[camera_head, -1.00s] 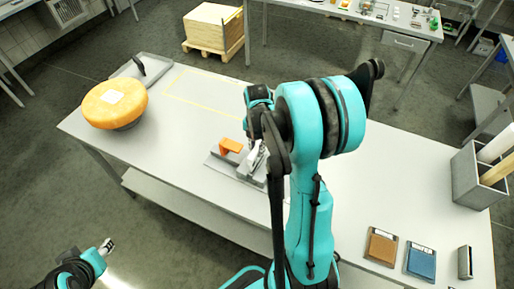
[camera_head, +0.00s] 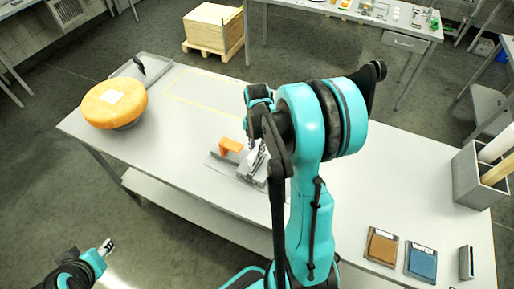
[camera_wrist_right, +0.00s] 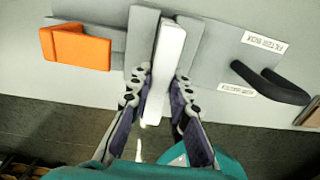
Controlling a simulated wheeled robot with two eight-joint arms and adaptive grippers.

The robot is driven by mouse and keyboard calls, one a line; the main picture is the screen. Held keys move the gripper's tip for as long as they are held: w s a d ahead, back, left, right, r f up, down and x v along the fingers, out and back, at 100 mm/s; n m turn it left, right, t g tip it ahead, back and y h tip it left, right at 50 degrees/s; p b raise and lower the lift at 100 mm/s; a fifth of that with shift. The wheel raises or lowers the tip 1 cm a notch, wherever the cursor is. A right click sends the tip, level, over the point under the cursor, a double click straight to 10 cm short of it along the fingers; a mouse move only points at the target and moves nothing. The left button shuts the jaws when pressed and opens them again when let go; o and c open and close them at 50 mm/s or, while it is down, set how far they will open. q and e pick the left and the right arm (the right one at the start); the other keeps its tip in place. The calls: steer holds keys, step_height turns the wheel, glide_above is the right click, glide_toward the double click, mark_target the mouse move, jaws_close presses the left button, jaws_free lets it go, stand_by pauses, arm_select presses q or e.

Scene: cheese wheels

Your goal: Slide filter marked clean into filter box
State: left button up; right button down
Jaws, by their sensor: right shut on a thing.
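My right gripper (camera_wrist_right: 162,78) has its fingers on both sides of a white, narrow filter (camera_wrist_right: 166,55), seen edge-on in the right wrist view. The filter stands at a slot in the grey filter box (camera_wrist_right: 212,50); how deep it sits I cannot tell. An orange handle (camera_wrist_right: 78,47) on a grey part lies left of it and also shows in the head view (camera_head: 231,145). In the head view my right gripper (camera_head: 254,150) is partly hidden by its arm. My left gripper (camera_head: 107,247) is off the table at the lower left, its fingers too small to judge.
A brown pad (camera_head: 382,247) and a blue pad (camera_head: 422,263) lie in trays at the table's right, beside a small grey holder (camera_head: 465,262) and a grey bin (camera_head: 468,180). A cheese wheel (camera_head: 115,103) stands at the left. A black curved handle (camera_wrist_right: 270,82) is near the box.

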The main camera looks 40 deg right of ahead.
mark_target(257, 157)
steer(key=shift+f+b, duration=2.85)
steer(key=shift+f, duration=0.25)
steer(key=c, duration=1.3)
jaws_free()
steer(key=shift+r, duration=0.1)
step_height(257, 157, up, 12)
steer(key=shift+f, duration=0.1)
steer(key=shift+a, duration=0.1)
